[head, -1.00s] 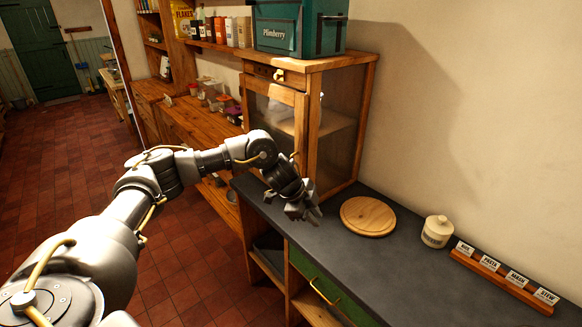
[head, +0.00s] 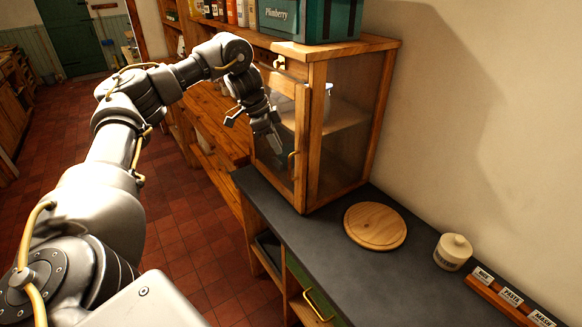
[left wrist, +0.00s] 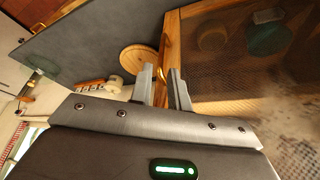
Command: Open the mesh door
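The mesh door (head: 274,130) is the wood-framed front of a pine cabinet on the counter, and it looks closed. Its mesh panel also shows in the left wrist view (left wrist: 235,55). In the left wrist view the handle (left wrist: 163,70) appears just beyond and between my fingertips. My left gripper (head: 274,138) is in front of the door, with its fingers (left wrist: 163,84) apart and nothing gripped. Whether a finger touches the handle or door is unclear. My right gripper is out of view.
A teal box (head: 305,20) stands on the cabinet top. A round wooden board (head: 375,226), a lidded jar (head: 452,252) and a label rack (head: 510,298) are on the dark counter (head: 335,250). Wooden shelving stands left of the cabinet. The counter directly before the board is clear.

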